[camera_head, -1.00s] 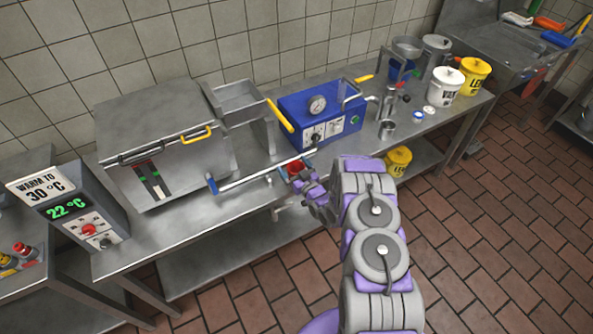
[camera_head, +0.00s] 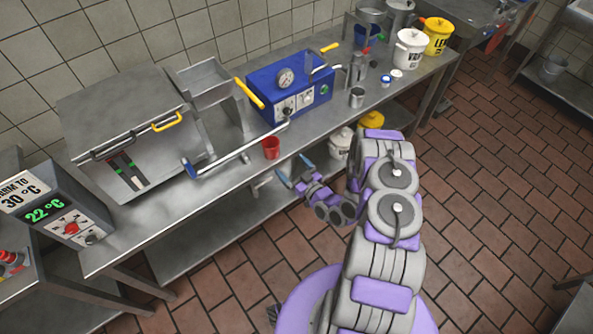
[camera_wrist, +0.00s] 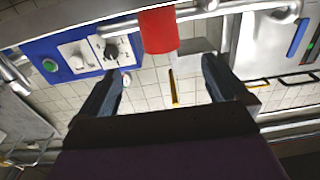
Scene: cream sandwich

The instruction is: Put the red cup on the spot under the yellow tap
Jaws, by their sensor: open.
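The red cup (camera_head: 271,147) stands upright on the steel counter near its front edge, in front of a long steel pipe. My gripper (camera_head: 294,168) is open and empty, apart from the cup, in front of the counter edge. In the wrist view the cup (camera_wrist: 158,30) appears beyond and between the open fingers (camera_wrist: 162,68), partly cut off by the top edge. I cannot tell which is the yellow tap, and no marked spot is clear.
The long pipe (camera_head: 240,150) crosses low over the counter behind the cup. A blue machine (camera_head: 300,95) and a steel lidded vat (camera_head: 125,130) stand behind. A metal cup (camera_head: 356,97) and white and yellow buckets (camera_head: 411,48) are to the right. The floor is open at right.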

